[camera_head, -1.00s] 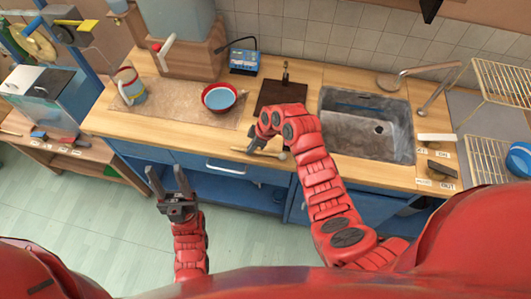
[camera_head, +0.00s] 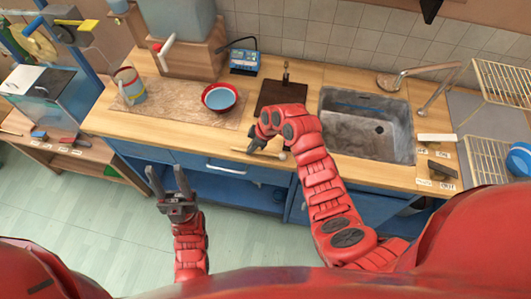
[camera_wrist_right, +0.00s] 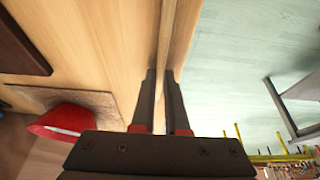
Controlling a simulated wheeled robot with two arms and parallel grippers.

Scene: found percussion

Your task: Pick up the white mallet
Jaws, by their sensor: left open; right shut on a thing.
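The white mallet (camera_head: 282,156) has a small pale head and a light wooden handle. In the head view it lies level along the counter's front edge; I cannot tell whether it touches the wood. My right gripper (camera_wrist_right: 160,75) is shut on the handle, which runs between its fingers in the right wrist view (camera_wrist_right: 176,35). My left gripper (camera_head: 165,171) is open and empty, in front of the blue cabinets, away from the mallet.
The wooden counter (camera_head: 210,139) holds a red-rimmed blue bowl (camera_head: 220,97), a dark board (camera_head: 281,92), a striped pitcher (camera_head: 131,87) and a blue box (camera_head: 244,62). A grey sink (camera_head: 365,130) lies right of the mallet. Open floor (camera_head: 90,220) lies in front.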

